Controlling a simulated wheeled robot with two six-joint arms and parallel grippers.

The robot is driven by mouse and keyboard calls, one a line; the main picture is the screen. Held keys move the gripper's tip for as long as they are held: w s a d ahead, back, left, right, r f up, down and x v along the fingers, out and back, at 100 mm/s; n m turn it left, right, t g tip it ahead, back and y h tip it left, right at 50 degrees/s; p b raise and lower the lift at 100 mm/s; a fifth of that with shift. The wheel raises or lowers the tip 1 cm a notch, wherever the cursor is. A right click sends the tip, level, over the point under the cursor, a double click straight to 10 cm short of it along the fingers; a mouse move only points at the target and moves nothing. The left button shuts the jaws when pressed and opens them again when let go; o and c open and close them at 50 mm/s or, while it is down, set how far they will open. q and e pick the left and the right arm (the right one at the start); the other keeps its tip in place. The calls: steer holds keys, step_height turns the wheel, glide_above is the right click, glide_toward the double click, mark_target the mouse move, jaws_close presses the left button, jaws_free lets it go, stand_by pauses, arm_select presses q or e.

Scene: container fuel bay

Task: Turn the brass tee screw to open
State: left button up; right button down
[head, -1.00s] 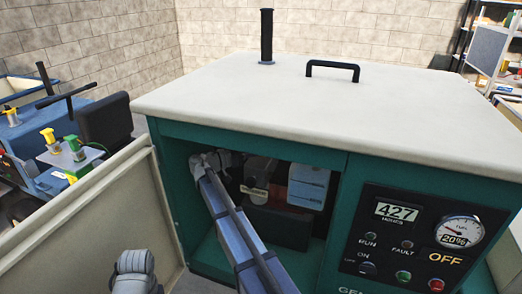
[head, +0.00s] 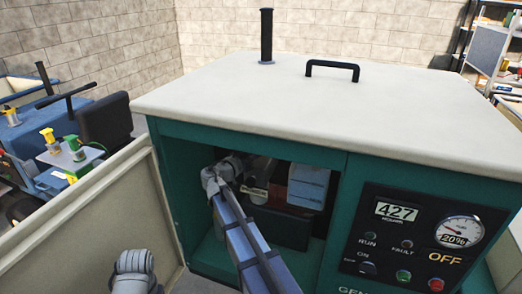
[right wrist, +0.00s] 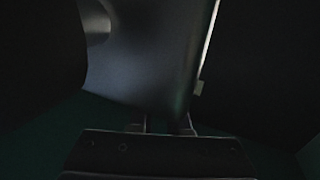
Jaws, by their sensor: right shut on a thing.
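The open bay of the green generator cabinet (head: 178,190) holds a small pale brassy bar (head: 256,192), which looks like the tee screw, in front of dark and grey parts. My right arm reaches into the bay, its wrist just left of the bar. In the right wrist view my right gripper (right wrist: 167,125) is closed in on something in front of a large grey metal surface (right wrist: 145,55). That view is very dark, and the gripped part is mostly hidden. A grey part of my left arm shows at the bottom left of the head view; its gripper is out of view.
A white-blue box (head: 308,187) stands in the bay, right of the bar. The open cream door (head: 90,225) is on the left. The control panel (head: 420,245) is right of the bay. The pale cabinet top (head: 330,105) carries a black handle (head: 332,69) and a pipe (head: 267,35).

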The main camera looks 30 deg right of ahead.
steer(key=c, duration=0.9)
jaws_free()
steer(key=v, duration=0.7)
steer(key=shift+s+a, duration=0.1)
steer(key=shift+a, duration=0.3)
